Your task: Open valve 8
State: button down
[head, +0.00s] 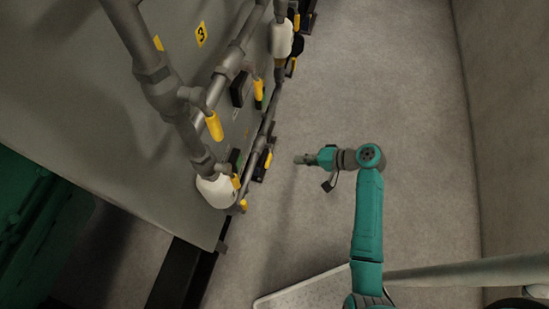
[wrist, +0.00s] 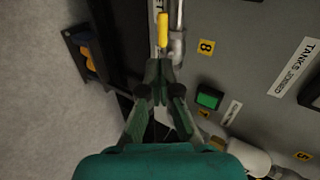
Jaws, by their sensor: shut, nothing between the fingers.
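In the wrist view a yellow valve handle (wrist: 162,30) sits on a grey pipe fitting, beside a yellow label reading 8 (wrist: 206,47). The handle runs roughly along the pipe in the picture. My gripper (wrist: 158,66) is shut and empty, its fingertips just below the handle in the picture; I cannot tell whether they touch the fitting. In the head view my gripper (head: 300,159) is over the floor, right of the piped panel and apart from it. Which of the head view's yellow handles belongs to label 8 is unclear.
A green button (wrist: 208,98) lies near label 8. A wall (head: 505,130) stands right. The floor (head: 400,90) between is clear.

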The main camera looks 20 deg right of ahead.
notch_tip(320, 180, up, 6)
jog(key=n, duration=1.8)
send_over(268, 160)
jog(key=s+d, duration=0.2)
notch_tip(268, 160, down, 6)
jog(key=f, duration=0.3)
jog(key=shift+w+a+f, duration=0.1)
jog(key=shift+w+f, duration=0.15)
jog(key=shift+w, duration=0.05)
jog(key=shift+a+f+g, duration=0.1)
jog(key=shift+f+g, duration=0.2)
jog(key=shift+f, duration=0.25)
jog(key=shift+r, duration=0.1)
